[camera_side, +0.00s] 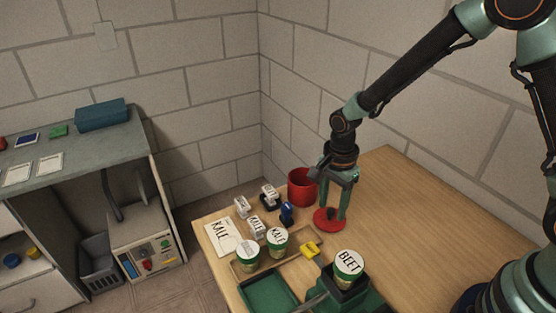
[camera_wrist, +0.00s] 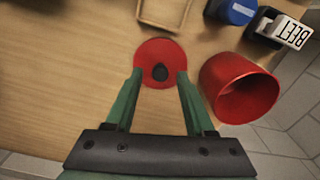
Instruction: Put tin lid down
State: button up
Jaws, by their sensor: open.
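The tin lid is a flat red disc (camera_side: 328,221) with a dark knob, lying on the wooden table in the side view. In the wrist view the lid (camera_wrist: 160,54) lies just beyond my fingertips, its dark knob near the middle. My gripper (camera_side: 335,212) points down over the lid with its two green fingers spread. In the wrist view my gripper (camera_wrist: 157,75) is open, with a finger on each side of the knob and nothing held between them. The red tin (camera_side: 301,187) stands open behind the lid to the left; it also shows in the wrist view (camera_wrist: 240,90).
A blue-handled stamp (camera_side: 287,212) and several labelled blocks stand left of the lid. A tray (camera_side: 240,268) holds KALE pots (camera_side: 277,245), and a BEET pot (camera_side: 348,268) sits on a green device in front. The table (camera_side: 420,215) right of the lid is clear.

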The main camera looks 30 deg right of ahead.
notch_tip(320, 180, up, 10)
notch_tip(320, 180, up, 8)
jog(key=n+t, duration=0.2)
jog(key=n, duration=0.4)
send_over(331, 210)
jog(key=s+d, duration=0.3)
jog(key=d, duration=0.1)
jog(key=s+d+r+n+t, duration=0.3)
jog(key=s+n, duration=0.3)
jog(key=n, duration=0.3)
jog(key=shift+s+d+r+n+t, duration=0.3)
jog(key=shift+s+d+r+n, duration=0.1)
jog(key=shift+d+r, duration=0.3)
